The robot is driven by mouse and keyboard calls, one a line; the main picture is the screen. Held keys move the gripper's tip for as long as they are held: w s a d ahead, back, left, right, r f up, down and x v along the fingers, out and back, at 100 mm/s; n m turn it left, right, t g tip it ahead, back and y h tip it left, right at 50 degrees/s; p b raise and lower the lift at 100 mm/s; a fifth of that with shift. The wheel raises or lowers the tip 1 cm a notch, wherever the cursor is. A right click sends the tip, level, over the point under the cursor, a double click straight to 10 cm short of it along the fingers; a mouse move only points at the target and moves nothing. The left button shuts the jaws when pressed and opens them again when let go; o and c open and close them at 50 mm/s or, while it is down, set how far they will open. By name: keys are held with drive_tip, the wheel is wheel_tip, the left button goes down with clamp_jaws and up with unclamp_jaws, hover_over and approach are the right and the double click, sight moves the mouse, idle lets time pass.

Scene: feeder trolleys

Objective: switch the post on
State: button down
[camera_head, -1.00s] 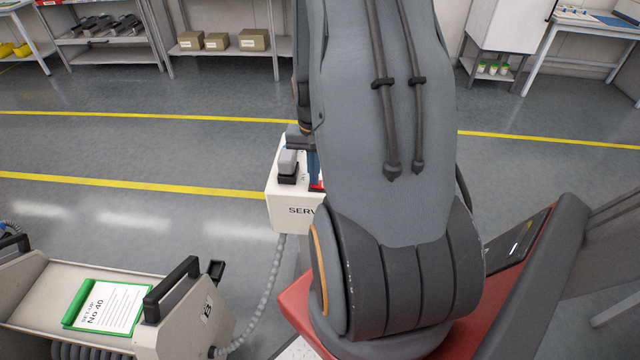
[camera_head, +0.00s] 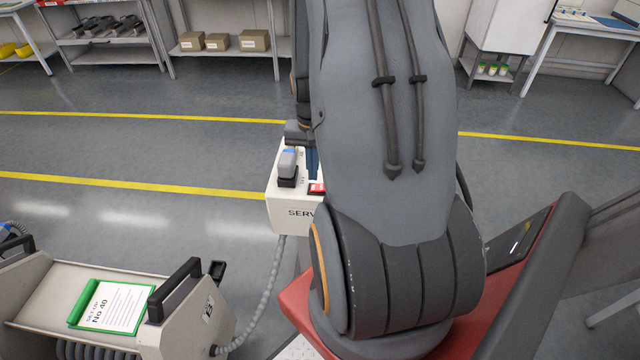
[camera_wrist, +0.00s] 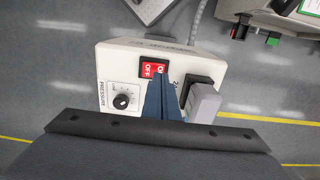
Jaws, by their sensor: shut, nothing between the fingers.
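The post is a white box (camera_head: 285,215) lettered "SERV", with the rest of the word hidden behind my arm. Its red rocker switch (camera_head: 317,188) shows in part in the head view. In the wrist view the switch (camera_wrist: 149,70) is marked OFF, and its other marking is partly covered by my fingers. My gripper (camera_wrist: 158,82) is shut and empty, its blue fingertips over the lower right part of the switch. Its blue fingers also show in the head view (camera_head: 312,164), just behind the switch. I cannot tell whether they touch it.
A pressure dial (camera_wrist: 122,101) sits left of my fingers and a grey plug (camera_wrist: 203,103) in a black socket sits right, very close. A hose runs from the post to a trolley (camera_head: 185,325) with a green-framed card (camera_head: 110,307). The floor behind is clear.

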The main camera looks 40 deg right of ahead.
sight(313, 188)
wheel_tip(313, 188, up, 4)
drive_tip(key=p, duration=0.2)
drive_tip(key=shift+f+p, duration=0.15)
drive_tip(key=shift+p, duration=0.15)
drive_tip(key=shift+a, duration=0.1)
